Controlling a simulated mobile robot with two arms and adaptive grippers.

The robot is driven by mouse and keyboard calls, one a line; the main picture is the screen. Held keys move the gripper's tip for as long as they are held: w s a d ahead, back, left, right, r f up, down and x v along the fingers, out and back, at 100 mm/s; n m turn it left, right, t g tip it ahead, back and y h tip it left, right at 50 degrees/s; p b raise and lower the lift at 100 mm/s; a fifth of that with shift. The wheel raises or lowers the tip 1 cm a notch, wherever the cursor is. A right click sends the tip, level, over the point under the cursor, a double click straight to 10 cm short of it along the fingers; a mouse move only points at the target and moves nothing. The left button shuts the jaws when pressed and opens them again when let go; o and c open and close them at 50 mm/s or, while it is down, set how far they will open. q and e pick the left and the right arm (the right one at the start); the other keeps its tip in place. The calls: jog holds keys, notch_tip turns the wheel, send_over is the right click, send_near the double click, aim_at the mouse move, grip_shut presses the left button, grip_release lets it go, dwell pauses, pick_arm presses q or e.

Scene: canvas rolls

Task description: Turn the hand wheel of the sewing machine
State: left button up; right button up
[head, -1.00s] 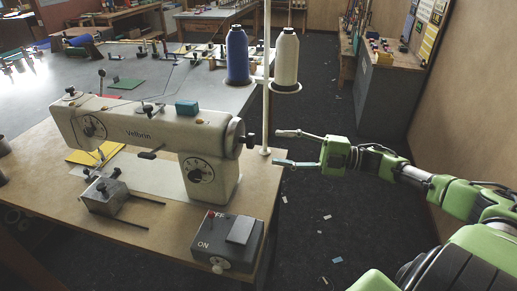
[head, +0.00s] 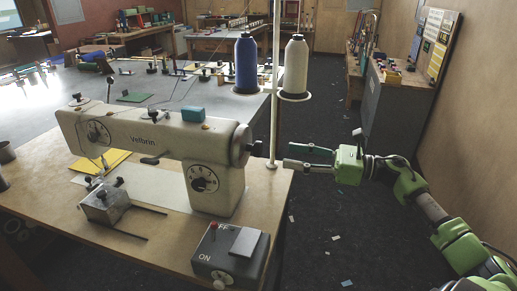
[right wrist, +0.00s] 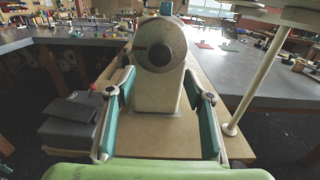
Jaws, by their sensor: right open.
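The white sewing machine (head: 150,138) stands on the wooden table in the head view, with its hand wheel (head: 241,147) on its right end. A small dark knob sticks out from the wheel. The wheel also shows face-on as a grey disc in the right wrist view (right wrist: 160,48). My right gripper (head: 286,155) is open and empty, just right of the wheel and apart from it, pointing at it. In the right wrist view its two teal-padded fingers (right wrist: 158,78) stand left and right, with the wheel ahead between and above them. My left gripper is not in view.
A thread stand pole (head: 274,80) rises close behind the gripper, carrying a blue spool (head: 246,64) and a white spool (head: 295,65). A grey switch box (head: 232,254) sits at the table's front right. Free floor lies right of the table.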

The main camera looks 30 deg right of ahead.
aim_at(261, 151)
jog(key=p+x, duration=0.3)
jog(key=x, duration=0.6)
jog(key=shift+r, duration=0.2)
jog(key=shift+f+p+x, duration=0.2)
jog(key=shift+p+x, duration=0.1)
jog(key=shift+x, duration=0.55)
jog(key=shift+c, duration=0.4)
jog(key=c, duration=1)
